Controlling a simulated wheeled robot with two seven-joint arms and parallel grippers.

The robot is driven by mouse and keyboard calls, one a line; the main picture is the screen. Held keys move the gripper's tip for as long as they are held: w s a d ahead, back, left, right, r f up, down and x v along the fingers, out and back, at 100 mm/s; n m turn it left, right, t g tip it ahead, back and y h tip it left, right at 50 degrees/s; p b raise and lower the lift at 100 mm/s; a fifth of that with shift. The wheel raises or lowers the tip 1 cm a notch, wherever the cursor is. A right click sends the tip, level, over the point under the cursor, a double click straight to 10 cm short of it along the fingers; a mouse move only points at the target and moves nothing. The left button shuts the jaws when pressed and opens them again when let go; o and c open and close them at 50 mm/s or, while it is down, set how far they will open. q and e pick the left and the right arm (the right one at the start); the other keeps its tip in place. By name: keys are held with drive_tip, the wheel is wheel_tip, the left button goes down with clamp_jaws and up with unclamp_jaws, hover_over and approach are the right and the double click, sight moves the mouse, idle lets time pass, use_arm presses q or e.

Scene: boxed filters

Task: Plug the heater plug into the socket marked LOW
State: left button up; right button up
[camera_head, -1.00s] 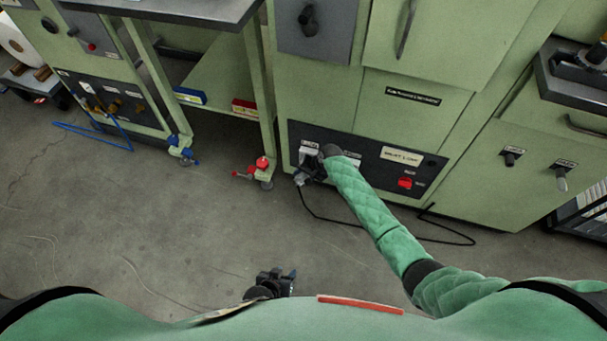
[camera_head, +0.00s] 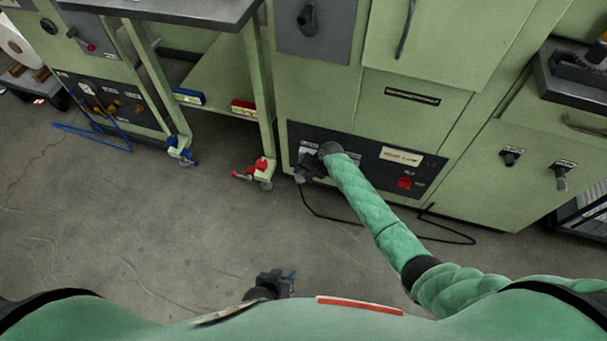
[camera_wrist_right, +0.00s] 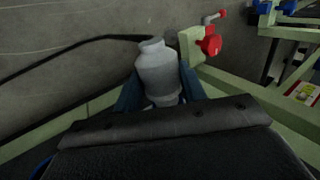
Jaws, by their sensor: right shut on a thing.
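The heater plug (camera_wrist_right: 158,72) is a pale grey rounded body with a black cable, seen in the right wrist view. My right gripper (camera_wrist_right: 160,92) is shut on it, with a blue finger on either side. In the head view my right gripper (camera_head: 308,170) is at the left end of the dark socket panel (camera_head: 370,172), low on the green cabinet. The gripper and forearm cover the sockets there, and I cannot tell whether the plug touches one. A pale label plate (camera_head: 401,157) on the panel is too small to read surely. My left gripper (camera_head: 277,284) hangs low near my body, apart from everything.
The black cable (camera_head: 455,238) loops over the floor in front of the cabinet. A red switch (camera_head: 405,183) is on the panel's right part. A bench leg with a red caster (camera_head: 261,166) stands left of the panel. The floor (camera_head: 190,235) in front is clear.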

use_arm(q)
drive_tip(key=shift+f+b, duration=0.25)
drive_tip(key=shift+b, duration=0.05)
use_arm(e)
drive_tip(key=shift+w+d, duration=0.2)
drive_tip(key=shift+w, duration=0.4)
drive_tip(key=shift+w+d, duration=0.2)
drive_tip(key=shift+w, duration=0.4)
use_arm(q)
drive_tip(key=shift+r+p, duration=0.35)
use_arm(e)
drive_tip(key=o, duration=1.2)
drive_tip(key=shift+r, duration=0.15)
use_arm(q)
drive_tip(key=r, duration=0.2)
drive_tip(key=shift+w+d+r+p, duration=0.1)
drive_tip(key=shift+w+r+p, duration=0.2)
drive_tip(key=shift+p, duration=0.1)
use_arm(e)
drive_tip(key=v, duration=0.7)
drive_tip(key=shift+d+r, duration=0.15)
drive_tip(key=shift+r, duration=0.15)
